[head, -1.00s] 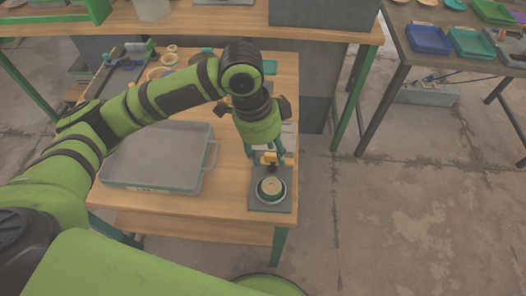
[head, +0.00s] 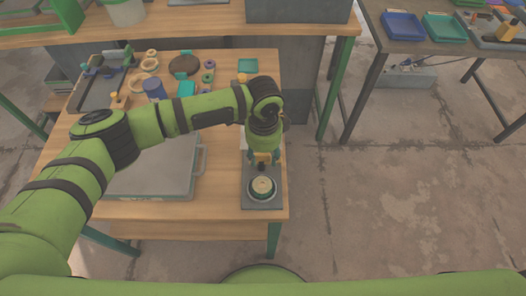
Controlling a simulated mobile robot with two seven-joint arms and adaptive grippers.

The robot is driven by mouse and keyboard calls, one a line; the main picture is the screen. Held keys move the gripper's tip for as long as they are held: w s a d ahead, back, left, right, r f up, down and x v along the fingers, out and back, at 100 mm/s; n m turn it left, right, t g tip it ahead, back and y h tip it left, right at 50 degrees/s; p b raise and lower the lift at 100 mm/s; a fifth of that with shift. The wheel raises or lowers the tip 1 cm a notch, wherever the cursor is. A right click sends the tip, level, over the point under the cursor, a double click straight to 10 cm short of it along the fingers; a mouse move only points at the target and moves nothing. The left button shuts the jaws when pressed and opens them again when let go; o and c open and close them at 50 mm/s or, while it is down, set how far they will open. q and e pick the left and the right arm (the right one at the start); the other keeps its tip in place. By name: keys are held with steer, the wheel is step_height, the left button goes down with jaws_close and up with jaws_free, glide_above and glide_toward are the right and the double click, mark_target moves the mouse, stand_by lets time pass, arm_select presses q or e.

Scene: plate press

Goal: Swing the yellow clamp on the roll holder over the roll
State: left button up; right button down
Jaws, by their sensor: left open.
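The roll holder (head: 262,203) is a dark grey plate at the front right corner of the wooden table. A round roll (head: 262,187) with a pale top sits in a ring on it. The yellow clamp (head: 262,158) shows just behind the roll, upright, not over it. My right gripper is not in view.
A grey tray (head: 150,180) with a handle lies left of the holder, under my left arm. Rings, a blue cylinder (head: 154,89) and other small parts lie at the back of the table. Floor is clear to the right.

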arm_select(q)
steer(key=shift+f, duration=0.15)
jaws_close()
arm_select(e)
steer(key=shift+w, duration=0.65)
arm_select(q)
steer(key=shift+m, duration=0.3)
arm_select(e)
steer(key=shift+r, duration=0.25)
arm_select(q)
steer(key=m+p, duration=0.1)
steer(key=m, duration=0.2)
steer(key=shift+s+a, duration=0.1)
steer(key=m+p, duration=0.1)
steer(key=m, duration=0.3)
steer(key=shift+a, duration=0.15)
steer(key=m, duration=0.5)
steer(key=shift+a, duration=0.15)
steer(key=m, duration=0.5)
steer(key=shift+a, duration=0.1)
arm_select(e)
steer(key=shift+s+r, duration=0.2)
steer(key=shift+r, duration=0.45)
arm_select(q)
steer(key=shift+m, duration=0.3)
